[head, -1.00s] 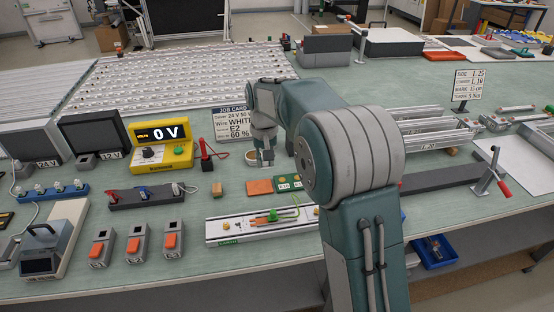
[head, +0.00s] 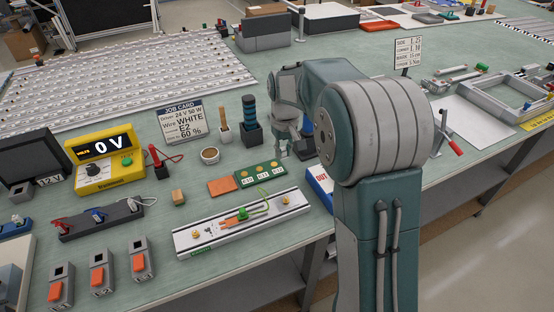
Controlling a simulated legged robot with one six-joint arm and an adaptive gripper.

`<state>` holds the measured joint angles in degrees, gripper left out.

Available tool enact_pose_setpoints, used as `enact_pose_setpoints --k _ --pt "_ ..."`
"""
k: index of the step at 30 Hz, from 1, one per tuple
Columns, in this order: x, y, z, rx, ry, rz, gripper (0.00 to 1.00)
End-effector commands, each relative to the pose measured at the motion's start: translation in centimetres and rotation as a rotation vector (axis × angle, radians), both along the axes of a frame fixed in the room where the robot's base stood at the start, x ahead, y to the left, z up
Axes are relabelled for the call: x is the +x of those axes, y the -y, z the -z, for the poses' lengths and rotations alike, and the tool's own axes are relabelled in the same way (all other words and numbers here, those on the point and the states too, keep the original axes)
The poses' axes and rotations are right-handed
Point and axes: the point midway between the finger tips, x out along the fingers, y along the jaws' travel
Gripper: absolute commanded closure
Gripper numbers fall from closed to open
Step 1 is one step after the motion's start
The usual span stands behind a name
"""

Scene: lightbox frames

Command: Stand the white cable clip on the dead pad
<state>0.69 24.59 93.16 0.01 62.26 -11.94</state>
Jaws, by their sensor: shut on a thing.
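A dark rack (head: 100,222) at the left carries a red clip (head: 62,225), a blue clip (head: 98,214) and a pale clip with a white lead (head: 134,204). The pale one looks like the white cable clip. No pad is clearly marked dead. A green board (head: 260,174) with round gold pads and a plain orange square (head: 221,186) lie at the middle. My gripper (head: 284,153) points down behind the green board, right of the dark blue-ringed post. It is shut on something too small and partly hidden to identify.
A white rail fixture (head: 205,238) with a green connector lies in front. A blue-edged OUT tray (head: 320,185) is partly hidden by my arm.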

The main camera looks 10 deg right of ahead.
Motion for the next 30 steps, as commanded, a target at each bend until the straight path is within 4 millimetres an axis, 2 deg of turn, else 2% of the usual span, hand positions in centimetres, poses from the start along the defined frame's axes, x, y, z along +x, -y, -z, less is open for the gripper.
enact_pose_setpoints --k 4,9,12,19,25,30 --pt "2.9 -0.2 1.5 0.0 -0.002 -0.001 0.93" --pt "5.2 -0.3 4.6 -0.001 -0.004 -0.001 0.93" --pt "6.3 -0.4 5.8 0.0 -0.001 -0.001 0.93" --pt "7.4 -0.4 7.2 0.0 0.0 -0.001 0.93" --pt "7.4 -0.4 9.9 0.0 -0.002 -0.001 0.93" --pt "7.4 -0.4 10.1 -0.001 0.001 -0.001 0.93"
